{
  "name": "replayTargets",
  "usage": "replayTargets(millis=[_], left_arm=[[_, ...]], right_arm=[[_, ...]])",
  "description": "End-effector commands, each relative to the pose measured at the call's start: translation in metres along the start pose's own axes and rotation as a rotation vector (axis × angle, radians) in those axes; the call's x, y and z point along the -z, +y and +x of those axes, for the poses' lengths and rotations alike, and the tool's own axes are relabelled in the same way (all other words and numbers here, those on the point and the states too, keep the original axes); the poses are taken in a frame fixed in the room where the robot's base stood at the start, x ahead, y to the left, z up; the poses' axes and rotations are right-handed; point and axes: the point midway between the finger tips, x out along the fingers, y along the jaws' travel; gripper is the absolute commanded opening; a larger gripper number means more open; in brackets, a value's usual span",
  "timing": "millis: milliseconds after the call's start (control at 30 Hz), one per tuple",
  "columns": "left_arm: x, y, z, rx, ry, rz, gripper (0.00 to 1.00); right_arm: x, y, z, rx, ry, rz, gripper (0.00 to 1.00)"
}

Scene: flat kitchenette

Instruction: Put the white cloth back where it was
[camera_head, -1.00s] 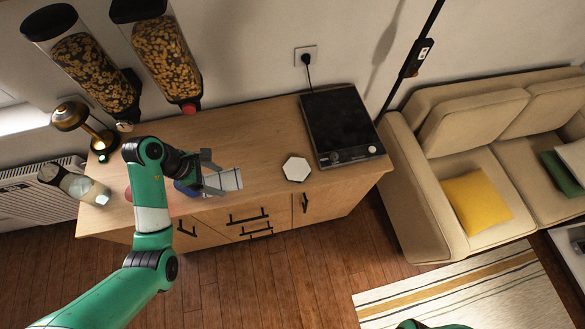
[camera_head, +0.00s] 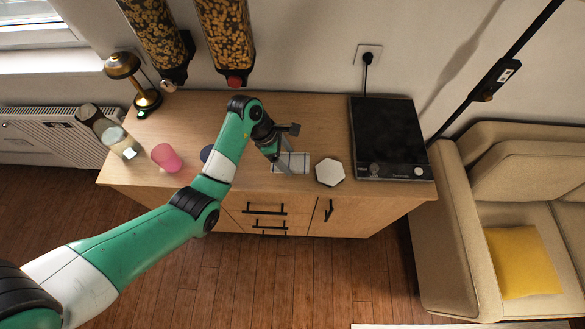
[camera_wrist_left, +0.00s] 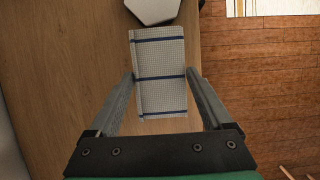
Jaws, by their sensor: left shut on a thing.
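The white cloth (camera_head: 300,160), folded flat with dark blue lines, is at the front part of the wooden counter, just left of the white hexagonal piece. It also shows in the left wrist view (camera_wrist_left: 160,60). My left gripper (camera_head: 287,153) is shut on the cloth, with one finger along each side edge in the wrist view. The cloth is level and low over the counter; I cannot tell whether it touches the wood. My right gripper is not in view.
The white hexagonal piece (camera_head: 329,172) lies close to the cloth. A black hob (camera_head: 388,135) is at the right. A pink cup (camera_head: 166,157), a glass jar (camera_head: 108,130) and a brass lamp (camera_head: 135,80) stand at the left. Cereal dispensers (camera_head: 226,40) hang behind.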

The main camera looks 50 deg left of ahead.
Motion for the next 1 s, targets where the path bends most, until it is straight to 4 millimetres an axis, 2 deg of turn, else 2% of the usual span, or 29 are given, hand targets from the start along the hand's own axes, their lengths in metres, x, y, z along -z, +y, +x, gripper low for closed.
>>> replayTargets(millis=[33,67,267,367,500,900,933,1000], left_arm=[[0.000,0.003,0.012,0.001,0.000,0.001,0.21],[-0.001,0.005,0.016,0.002,0.000,0.001,0.21],[-0.004,0.009,0.021,-0.001,-0.001,0.001,0.21],[-0.005,0.011,0.031,0.000,0.000,0.002,0.21],[0.006,0.011,0.054,0.002,0.001,-0.001,0.21],[0.008,0.011,0.059,-0.001,0.000,0.001,0.21],[0.008,0.011,0.058,-0.001,0.000,0.001,0.89],[0.008,0.011,0.058,-0.001,0.000,0.001,1.00]], right_arm=[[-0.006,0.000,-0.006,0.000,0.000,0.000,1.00],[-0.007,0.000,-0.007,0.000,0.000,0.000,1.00],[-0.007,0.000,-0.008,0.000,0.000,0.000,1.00],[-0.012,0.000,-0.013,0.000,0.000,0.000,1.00],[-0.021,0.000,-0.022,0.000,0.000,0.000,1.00],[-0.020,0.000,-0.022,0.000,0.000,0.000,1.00],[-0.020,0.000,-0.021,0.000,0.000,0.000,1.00],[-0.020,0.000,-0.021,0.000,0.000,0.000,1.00]])
